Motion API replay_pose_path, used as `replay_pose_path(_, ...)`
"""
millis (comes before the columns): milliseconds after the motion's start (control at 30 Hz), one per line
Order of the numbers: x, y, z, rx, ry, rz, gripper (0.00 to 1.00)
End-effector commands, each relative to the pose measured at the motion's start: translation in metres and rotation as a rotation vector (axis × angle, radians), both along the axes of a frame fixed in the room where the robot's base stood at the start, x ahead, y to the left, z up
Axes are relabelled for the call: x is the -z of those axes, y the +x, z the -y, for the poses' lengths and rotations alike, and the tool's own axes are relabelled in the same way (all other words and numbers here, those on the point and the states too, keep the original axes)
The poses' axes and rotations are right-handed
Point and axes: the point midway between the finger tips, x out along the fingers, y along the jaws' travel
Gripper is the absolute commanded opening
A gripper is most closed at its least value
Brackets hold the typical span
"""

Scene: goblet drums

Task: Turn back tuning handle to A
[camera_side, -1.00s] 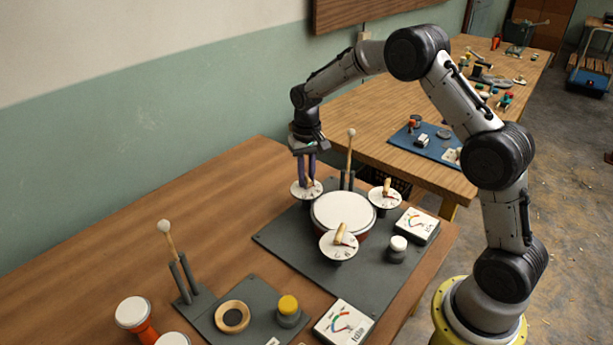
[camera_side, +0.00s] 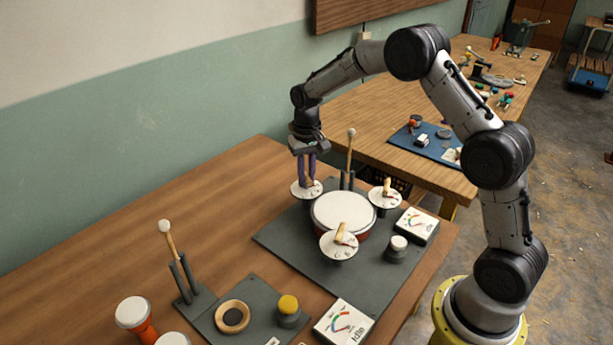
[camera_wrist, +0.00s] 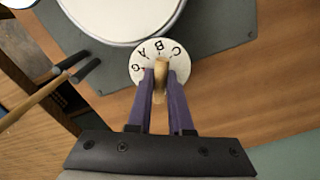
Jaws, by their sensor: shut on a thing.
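The back tuning handle (camera_wrist: 161,68) is a wooden lever on a white round dial (camera_wrist: 152,45) lettered G, A, B and C. In the wrist view its visible upper end lines up roughly with B, with A to the left. My gripper (camera_wrist: 162,75) has its two purple fingers shut on the handle, one on each side. The fingers hide part of the handle and the lower dial. In the side view my gripper (camera_side: 305,180) points down onto the back dial (camera_side: 298,192), behind the drum (camera_side: 343,211).
Two other tuning dials, at the right (camera_side: 386,192) and front (camera_side: 338,245), surround the drum. A mallet (camera_side: 350,155) stands upright close beside my gripper. A meter box (camera_side: 416,225) and a white-topped knob (camera_side: 398,246) are at the right.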

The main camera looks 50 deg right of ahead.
Motion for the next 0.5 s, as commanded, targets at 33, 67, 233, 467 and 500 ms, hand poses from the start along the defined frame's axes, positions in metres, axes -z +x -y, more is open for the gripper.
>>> replay_pose_path(33,-0.0011,0.0008,0.0015,0.0,-0.003,0.004,0.0)
replay_pose_path(67,-0.0011,0.0009,0.0015,0.0,-0.003,0.004,0.0)
replay_pose_path(233,-0.0012,0.0009,0.0016,0.0,-0.003,0.004,0.0)
replay_pose_path(467,-0.0013,0.0009,0.0016,0.0,-0.003,0.004,0.36)
replay_pose_path(500,-0.0011,0.0008,0.0015,0.0,-0.003,0.003,0.44)
